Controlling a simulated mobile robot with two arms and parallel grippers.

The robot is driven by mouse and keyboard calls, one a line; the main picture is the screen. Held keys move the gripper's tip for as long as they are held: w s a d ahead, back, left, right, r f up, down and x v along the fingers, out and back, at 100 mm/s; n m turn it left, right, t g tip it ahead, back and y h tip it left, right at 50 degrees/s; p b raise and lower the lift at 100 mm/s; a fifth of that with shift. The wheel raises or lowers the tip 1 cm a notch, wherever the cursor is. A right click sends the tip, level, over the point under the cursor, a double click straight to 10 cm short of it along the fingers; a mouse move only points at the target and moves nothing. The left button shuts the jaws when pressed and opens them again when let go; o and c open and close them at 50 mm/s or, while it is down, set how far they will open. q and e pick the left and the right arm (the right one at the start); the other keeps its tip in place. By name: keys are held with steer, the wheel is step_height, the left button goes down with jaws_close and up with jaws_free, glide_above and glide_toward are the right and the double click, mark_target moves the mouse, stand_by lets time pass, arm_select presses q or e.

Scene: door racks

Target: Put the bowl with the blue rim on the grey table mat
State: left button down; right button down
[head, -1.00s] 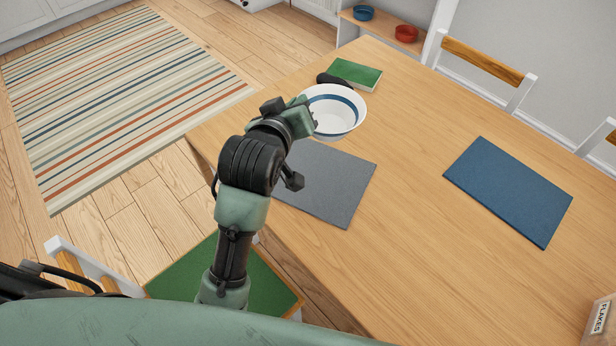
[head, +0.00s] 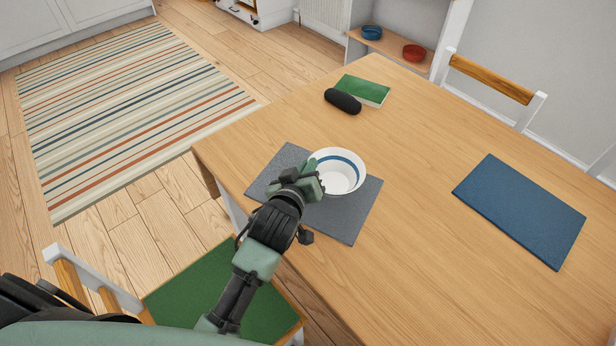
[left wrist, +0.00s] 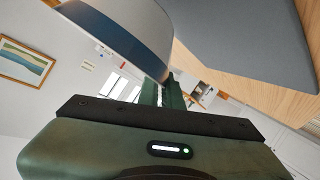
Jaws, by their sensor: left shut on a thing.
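The white bowl with the blue rim band (head: 341,174) is upright over the grey table mat (head: 342,222) in the head view. I cannot tell whether its base touches the mat. My left gripper (head: 316,181) is shut on the bowl's left side. My right gripper is not in view.
A blue mat (head: 520,210) lies on the right of the wooden table (head: 420,150). A dark case (head: 343,101) and a green book (head: 363,90) lie at the far end. A chair with a green seat (head: 215,285) stands at the near left. The table's middle is clear.

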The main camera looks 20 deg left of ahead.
arm_select(q)
steer(key=shift+f, duration=1.8)
steer(key=c, duration=1.6)
jaws_free()
steer(key=shift+f, duration=0.15)
steer(key=shift+s+r, duration=0.15)
steer(key=shift+r, duration=0.05)
steer(key=v, duration=1.1)
steer(key=shift+s+r+b, duration=0.15)
steer(key=shift+s+b, duration=0.15)
steer(key=shift+s, duration=0.1)
